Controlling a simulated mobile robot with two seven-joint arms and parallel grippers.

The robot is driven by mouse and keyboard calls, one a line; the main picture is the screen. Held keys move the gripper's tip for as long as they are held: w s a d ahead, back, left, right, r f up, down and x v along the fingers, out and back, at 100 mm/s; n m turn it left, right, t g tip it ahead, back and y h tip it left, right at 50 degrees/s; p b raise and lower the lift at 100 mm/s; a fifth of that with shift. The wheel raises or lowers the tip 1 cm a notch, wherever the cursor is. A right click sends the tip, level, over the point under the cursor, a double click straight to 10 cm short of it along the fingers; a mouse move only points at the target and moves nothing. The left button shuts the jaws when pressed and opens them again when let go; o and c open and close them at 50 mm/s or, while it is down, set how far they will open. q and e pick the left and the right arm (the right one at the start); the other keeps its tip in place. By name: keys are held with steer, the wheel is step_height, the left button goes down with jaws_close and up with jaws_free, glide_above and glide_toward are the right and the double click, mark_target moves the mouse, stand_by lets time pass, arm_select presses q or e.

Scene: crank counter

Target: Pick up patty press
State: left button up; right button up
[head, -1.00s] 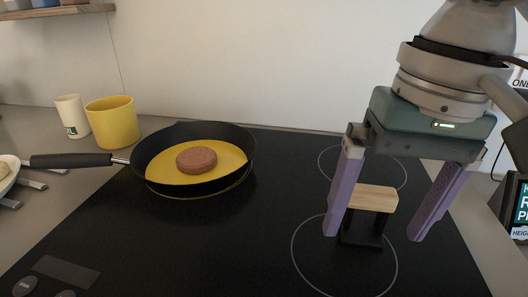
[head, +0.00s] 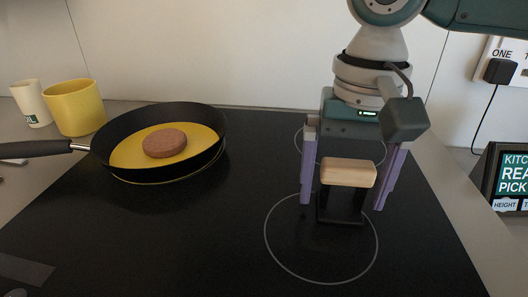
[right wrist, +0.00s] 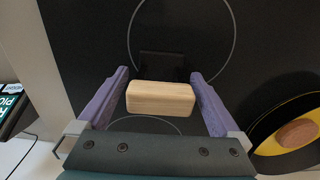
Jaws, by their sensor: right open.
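The patty press has a pale wooden block handle (head: 348,173) on a black base (head: 340,208) and stands upright on the dark cooktop. My right gripper (head: 343,203) is open, its purple fingers pointing down on the left and right of the press. In the right wrist view, the wooden handle (right wrist: 160,98) lies across between the two spread fingers of the gripper (right wrist: 159,73), with small gaps at its ends. The black base (right wrist: 162,66) is hard to make out against the cooktop. My left gripper is not in view.
A black pan (head: 215,128) with a yellow inside and a brown patty (head: 165,143) stands to the left. A yellow mug (head: 76,107) and a cream cup (head: 31,103) are at the back left. A sign (head: 510,180) stands right. The front cooktop is clear.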

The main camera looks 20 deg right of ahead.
steer(key=shift+f, duration=0.25)
jaws_close()
stand_by(0.7)
